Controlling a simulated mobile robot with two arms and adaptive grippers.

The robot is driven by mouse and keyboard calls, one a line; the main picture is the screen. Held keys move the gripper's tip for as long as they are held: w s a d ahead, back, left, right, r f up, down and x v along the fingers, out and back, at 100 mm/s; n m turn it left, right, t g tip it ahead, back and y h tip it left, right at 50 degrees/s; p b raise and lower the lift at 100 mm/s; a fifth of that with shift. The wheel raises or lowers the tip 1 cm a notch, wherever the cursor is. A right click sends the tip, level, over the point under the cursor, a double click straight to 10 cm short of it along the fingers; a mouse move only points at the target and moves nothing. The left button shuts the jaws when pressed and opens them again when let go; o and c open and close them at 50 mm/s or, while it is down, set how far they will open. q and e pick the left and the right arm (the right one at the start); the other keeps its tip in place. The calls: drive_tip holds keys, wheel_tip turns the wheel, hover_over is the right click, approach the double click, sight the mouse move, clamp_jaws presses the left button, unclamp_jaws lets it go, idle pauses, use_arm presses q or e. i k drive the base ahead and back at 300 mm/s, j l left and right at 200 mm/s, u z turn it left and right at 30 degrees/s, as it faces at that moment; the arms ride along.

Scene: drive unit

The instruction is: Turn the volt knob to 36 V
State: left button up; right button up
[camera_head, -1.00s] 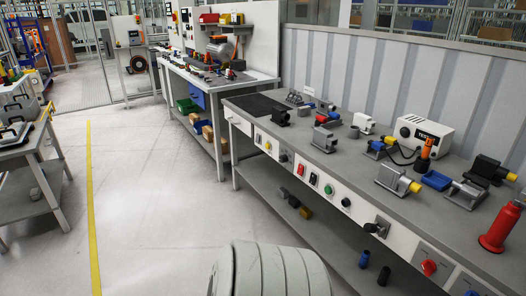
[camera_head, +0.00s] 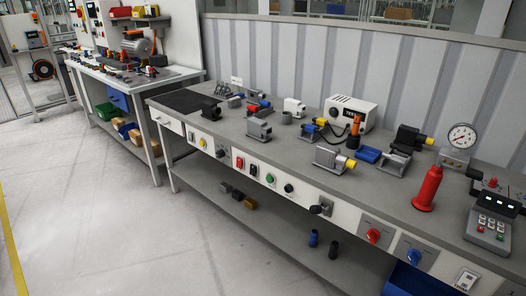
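Several knobs sit along the front panel of the long grey workbench (camera_head: 200,135). They include a red knob (camera_head: 373,235), a blue knob (camera_head: 414,255), a black knob (camera_head: 289,188) and a dark rotary handle on a grey box (camera_head: 320,207). A white tester box (camera_head: 352,114) on the bench also carries a dark round dial on its front. The labels and scales are too small to read, so I cannot tell which one is the volt knob or where it is set. Neither of my grippers is in view.
A red cone-shaped bottle (camera_head: 428,188), a pressure gauge (camera_head: 461,137) and a grey keypad unit (camera_head: 490,222) stand at the bench's right end. Small vises and motors crowd the top. A lower shelf (camera_head: 265,228) runs beneath. Floor (camera_head: 80,210) at left is clear.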

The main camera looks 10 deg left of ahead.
sight(221, 153)
drive_tip(key=u, duration=0.75)
drive_tip(key=i+j, duration=0.1)
drive_tip(key=i+z, duration=0.05)
